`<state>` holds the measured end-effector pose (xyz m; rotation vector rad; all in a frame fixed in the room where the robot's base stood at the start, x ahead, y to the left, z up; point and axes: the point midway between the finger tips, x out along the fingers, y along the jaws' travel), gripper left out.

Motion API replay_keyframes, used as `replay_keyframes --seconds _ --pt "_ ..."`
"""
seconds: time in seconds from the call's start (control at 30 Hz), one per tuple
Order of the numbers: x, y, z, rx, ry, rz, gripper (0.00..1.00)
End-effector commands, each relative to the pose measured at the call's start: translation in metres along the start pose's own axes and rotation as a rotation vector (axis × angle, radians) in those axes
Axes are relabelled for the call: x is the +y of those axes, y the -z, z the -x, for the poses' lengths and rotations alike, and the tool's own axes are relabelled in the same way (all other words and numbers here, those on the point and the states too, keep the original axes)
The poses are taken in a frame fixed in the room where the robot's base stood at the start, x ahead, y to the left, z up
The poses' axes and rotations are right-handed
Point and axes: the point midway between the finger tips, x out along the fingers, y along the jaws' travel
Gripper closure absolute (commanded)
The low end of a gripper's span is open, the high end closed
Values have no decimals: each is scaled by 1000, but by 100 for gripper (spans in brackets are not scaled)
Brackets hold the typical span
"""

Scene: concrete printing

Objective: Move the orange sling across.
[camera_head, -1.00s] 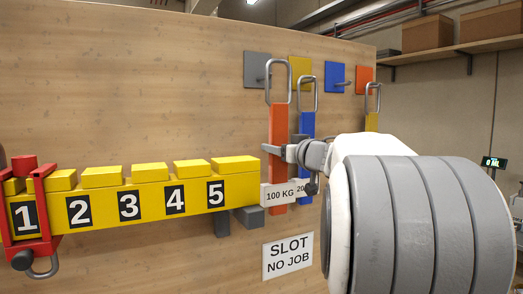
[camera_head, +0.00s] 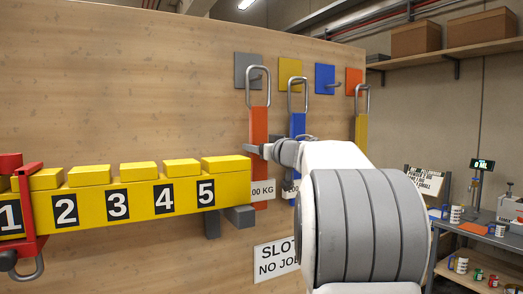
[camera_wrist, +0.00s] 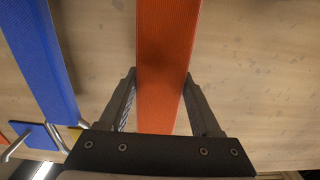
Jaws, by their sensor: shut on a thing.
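The orange sling (camera_head: 259,126) hangs upright near the grey plate (camera_head: 245,73), below its metal ring (camera_head: 258,66). The ring's top bar stands above the grey plate's hook; I cannot tell whether the ring is around the hook or in front of it. My gripper (camera_head: 256,150) is shut on the orange strap below the ring. In the wrist view, my gripper's fingers (camera_wrist: 158,105) press both sides of the orange sling (camera_wrist: 165,55). A 100 KG tag (camera_head: 262,190) is low on the sling, its left end cut off by the yellow beam.
The blue sling (camera_head: 298,124) hangs by the yellow plate (camera_head: 283,70), close right of my gripper. The blue plate (camera_head: 325,78) has a free hook. The yellow sling (camera_head: 361,131) hangs by the orange plate (camera_head: 354,78). A numbered yellow beam (camera_head: 140,199) juts out at left.

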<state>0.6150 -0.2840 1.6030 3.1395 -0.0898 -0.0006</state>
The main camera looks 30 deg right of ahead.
Motion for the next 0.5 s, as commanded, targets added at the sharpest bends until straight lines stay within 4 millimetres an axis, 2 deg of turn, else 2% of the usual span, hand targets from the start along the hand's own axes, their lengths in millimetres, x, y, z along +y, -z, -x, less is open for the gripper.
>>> replay_keyframes --seconds 0.5 --pt "0 -11 -19 3 0 0 100"
